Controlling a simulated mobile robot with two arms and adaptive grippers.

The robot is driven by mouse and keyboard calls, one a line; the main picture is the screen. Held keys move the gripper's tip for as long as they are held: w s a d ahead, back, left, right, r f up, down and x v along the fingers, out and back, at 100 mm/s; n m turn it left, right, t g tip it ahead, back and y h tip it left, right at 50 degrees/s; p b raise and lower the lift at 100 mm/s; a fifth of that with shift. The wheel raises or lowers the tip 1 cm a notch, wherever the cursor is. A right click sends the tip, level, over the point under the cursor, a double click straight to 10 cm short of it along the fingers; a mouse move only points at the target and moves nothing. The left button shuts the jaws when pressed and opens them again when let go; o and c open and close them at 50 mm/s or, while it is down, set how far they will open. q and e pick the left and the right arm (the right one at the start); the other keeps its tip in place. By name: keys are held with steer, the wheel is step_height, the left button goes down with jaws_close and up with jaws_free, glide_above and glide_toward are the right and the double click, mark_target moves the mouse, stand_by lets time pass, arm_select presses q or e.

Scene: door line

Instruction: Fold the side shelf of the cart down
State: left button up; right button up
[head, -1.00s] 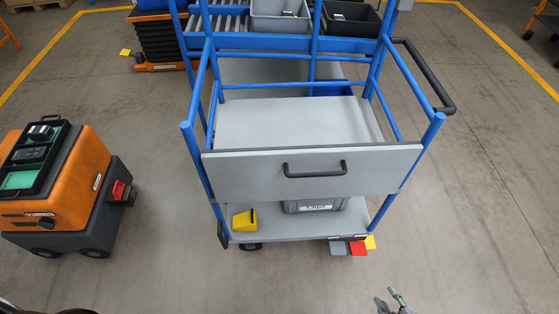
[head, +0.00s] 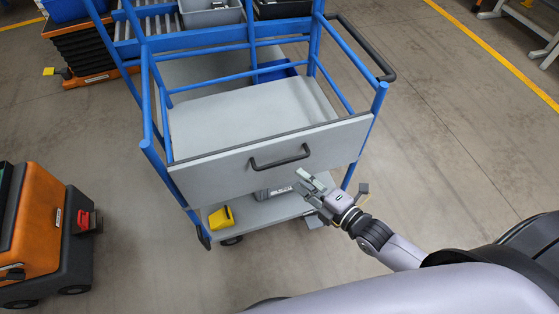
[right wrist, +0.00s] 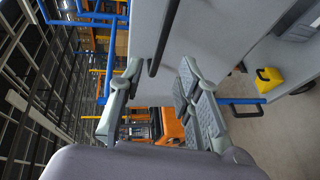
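The cart (head: 148,146) has a blue tube frame. Its side shelf (head: 215,175) is a flat grey panel on the near side, its broad face towards me and its upper edge by the grey deck. A black bar handle (head: 281,158) sits on this face; in the right wrist view the handle (right wrist: 166,38) stands off the panel (right wrist: 215,35). My right gripper (head: 300,181) is just below and right of the handle. In the right wrist view its fingers (right wrist: 160,68) are spread, with the handle ahead between them and nothing held. My left gripper is out of view.
A yellow wedge (head: 220,217) and a grey box (head: 272,192) are on the cart's lower deck. An orange and dark grey machine (head: 40,225) stands at the left. A black push handle (head: 362,45) sticks out at the cart's right. Floor right of the cart is clear.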

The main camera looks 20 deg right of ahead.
mark_target(280, 162)
steer(key=x, duration=1)
steer(key=shift+s+d, duration=0.1)
jaws_close()
stand_by(0.5)
